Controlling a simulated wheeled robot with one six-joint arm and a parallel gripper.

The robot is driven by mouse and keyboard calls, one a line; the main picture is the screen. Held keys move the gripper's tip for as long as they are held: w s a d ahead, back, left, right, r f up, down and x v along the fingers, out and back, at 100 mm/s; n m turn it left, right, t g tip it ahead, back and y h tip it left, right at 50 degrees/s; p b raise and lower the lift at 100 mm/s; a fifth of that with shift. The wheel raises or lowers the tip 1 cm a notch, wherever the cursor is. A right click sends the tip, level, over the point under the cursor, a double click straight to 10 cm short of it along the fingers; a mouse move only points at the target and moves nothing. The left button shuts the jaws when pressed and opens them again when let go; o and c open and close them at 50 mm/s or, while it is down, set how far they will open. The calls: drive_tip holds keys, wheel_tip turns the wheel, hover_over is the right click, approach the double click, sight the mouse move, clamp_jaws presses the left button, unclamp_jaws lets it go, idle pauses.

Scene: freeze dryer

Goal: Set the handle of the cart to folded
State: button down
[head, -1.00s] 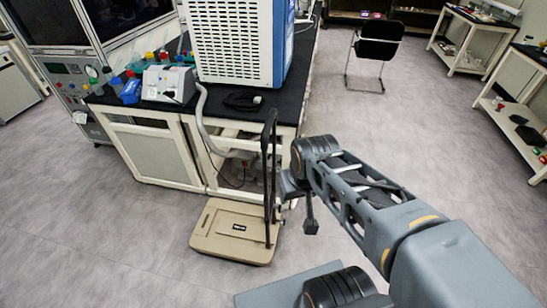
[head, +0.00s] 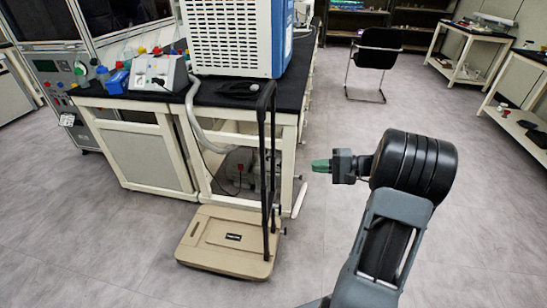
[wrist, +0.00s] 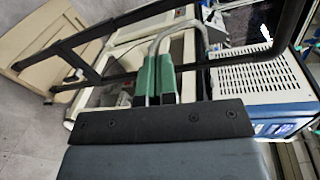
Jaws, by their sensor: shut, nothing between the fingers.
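The cart (head: 205,256) is a low beige platform on the floor in front of the lab bench. Its black handle (head: 263,150) stands upright from the platform's right side. My gripper (head: 314,165) has green fingers, shut and empty, pointing left toward the handle, at about its mid-height in the picture and apart from it. In the wrist view, the handle (wrist: 250,61) runs across the picture around the green fingers (wrist: 156,62), and the platform (wrist: 38,48) is at upper left. I cannot tell how far the fingers are from the handle in depth.
The lab bench (head: 145,155) with a blue-and-white machine (head: 232,38) stands right behind the cart. A black chair (head: 377,55) is farther back. Side tables (head: 470,52) are at the right. The floor is clear around the cart's front and to the right.

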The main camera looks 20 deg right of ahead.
drive_tip(key=r+n+y, duration=0.1)
drive_tip(key=r, duration=0.1)
drive_tip(key=r+n, duration=0.1)
drive_tip(key=shift+w+r+t+y, duration=0.2)
drive_tip(key=shift+r+t+y, duration=0.1)
drive_tip(key=shift+r+y, duration=0.1)
drive_tip(key=b+x, duration=0.1)
drive_tip(key=x, duration=1.3)
drive_tip(key=shift+b, duration=0.35)
drive_tip(key=shift+w+a+f, duration=0.1)
